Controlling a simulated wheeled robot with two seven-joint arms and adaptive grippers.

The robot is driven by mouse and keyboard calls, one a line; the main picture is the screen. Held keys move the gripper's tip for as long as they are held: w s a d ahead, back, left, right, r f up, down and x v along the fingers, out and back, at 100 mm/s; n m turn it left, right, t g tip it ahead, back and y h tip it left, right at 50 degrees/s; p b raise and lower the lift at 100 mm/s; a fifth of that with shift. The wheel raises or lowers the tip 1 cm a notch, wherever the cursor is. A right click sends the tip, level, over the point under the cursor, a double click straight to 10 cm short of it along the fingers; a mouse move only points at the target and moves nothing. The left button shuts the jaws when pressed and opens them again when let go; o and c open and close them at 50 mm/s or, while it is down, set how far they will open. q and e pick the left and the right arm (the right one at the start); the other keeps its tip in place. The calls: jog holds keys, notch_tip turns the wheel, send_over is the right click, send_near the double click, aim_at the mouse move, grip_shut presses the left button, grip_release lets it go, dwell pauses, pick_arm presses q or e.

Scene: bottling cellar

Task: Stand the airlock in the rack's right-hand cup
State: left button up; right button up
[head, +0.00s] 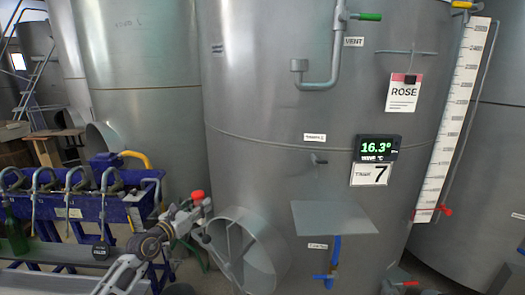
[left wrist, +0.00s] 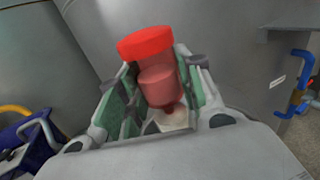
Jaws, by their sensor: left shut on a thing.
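The airlock (head: 198,195), with a red cap, is in my left gripper (head: 196,209) in front of the big steel tank. In the left wrist view the airlock (left wrist: 157,84) has a bright red cap and a pinkish, see-through body. The pads of my left gripper (left wrist: 164,104) are shut on that body from both sides, with the cap above them. The airlock's lower end is partly hidden between the fingers. I cannot make out the rack or its cups in either view. My right gripper is not in view.
A bare grey shelf (head: 335,218) juts from the tank (head: 270,110), right of my left gripper. A round manway (head: 245,252) is just below the gripper. A blue valve (head: 333,262) is under the shelf. A blue bottling machine (head: 85,207) stands at left.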

pick_arm(q)
jog(key=s+a+f+n+y, duration=0.1)
jog(key=s+a+f+y, duration=0.1)
jog(key=s+f, duration=0.8)
jog(key=s+a+f+n+t+y, duration=0.1)
jog(key=s+a+f, duration=0.2)
jog(key=s+f, duration=0.8)
jog(key=shift+s+n+y, duration=0.3)
jog(key=shift+s+y, duration=0.1)
jog(key=shift+s, duration=0.6)
jog(key=shift+d+t, duration=0.3)
jog(key=shift+w+d+r+n+y, duration=0.15)
jog(key=shift+d+n+y, duration=0.55)
jog(key=shift+d+y, duration=0.5)
jog(key=shift+d+r+n+y, duration=0.15)
jog(key=shift+d+n+y, duration=0.55)
jog(key=shift+d+y, duration=0.45)
jog(key=shift+d, duration=0.2)
jog(key=shift+a, duration=0.1)
